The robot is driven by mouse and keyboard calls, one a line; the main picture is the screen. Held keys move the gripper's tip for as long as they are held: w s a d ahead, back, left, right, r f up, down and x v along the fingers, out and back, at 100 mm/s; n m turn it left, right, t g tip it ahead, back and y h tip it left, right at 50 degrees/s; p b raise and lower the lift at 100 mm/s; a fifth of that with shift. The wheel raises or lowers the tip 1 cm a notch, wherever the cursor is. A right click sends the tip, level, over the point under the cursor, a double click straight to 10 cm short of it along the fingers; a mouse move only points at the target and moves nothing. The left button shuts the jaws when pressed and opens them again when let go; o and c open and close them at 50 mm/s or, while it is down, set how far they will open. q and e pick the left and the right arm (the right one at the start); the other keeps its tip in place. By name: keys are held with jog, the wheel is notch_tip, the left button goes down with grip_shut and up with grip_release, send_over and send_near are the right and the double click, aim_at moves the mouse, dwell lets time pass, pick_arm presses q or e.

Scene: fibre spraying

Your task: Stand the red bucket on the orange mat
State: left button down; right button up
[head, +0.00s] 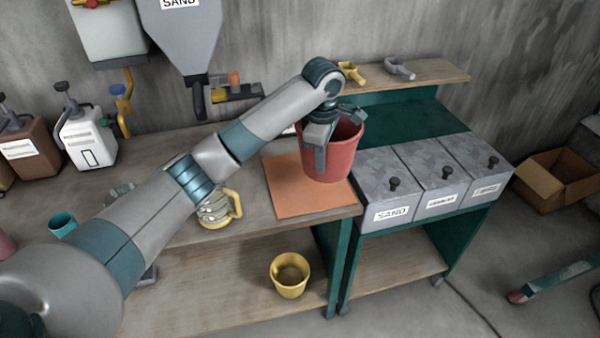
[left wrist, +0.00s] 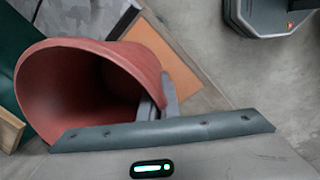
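The red bucket (head: 335,155) is nearly upright over the right-hand part of the orange mat (head: 290,195). I cannot tell whether its base touches the mat. My left gripper (head: 322,150) is at the bucket's rim, with a finger in front of the near wall. In the left wrist view, the bucket (left wrist: 85,85) shows its open mouth, and the fingers (left wrist: 160,103) close on its rim wall. The mat (left wrist: 160,50) shows beyond the bucket there. The bucket hides part of the mat. My right gripper is not in view.
Grey bins (head: 392,190) stand right of the bucket. A yellow-handled jug (head: 215,208) stands left of the mat, under my left arm. A yellow bucket (head: 290,275) is on the lower shelf. A grey hopper (head: 185,35) hangs on the wall. The mat's left part is bare.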

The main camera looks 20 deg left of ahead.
pick_arm(q)
jog(key=w+a+f+p, duration=0.1)
jog(key=a+f+p, duration=0.1)
jog(key=a+f, duration=0.2)
jog(key=shift+w+a, duration=0.3)
jog(key=shift+a, duration=0.95)
jog(key=shift+f+p, duration=0.85)
jog(key=shift+f, duration=1.1)
jog(key=c, duration=2)
grip_release()
jog(key=shift+f, duration=0.15)
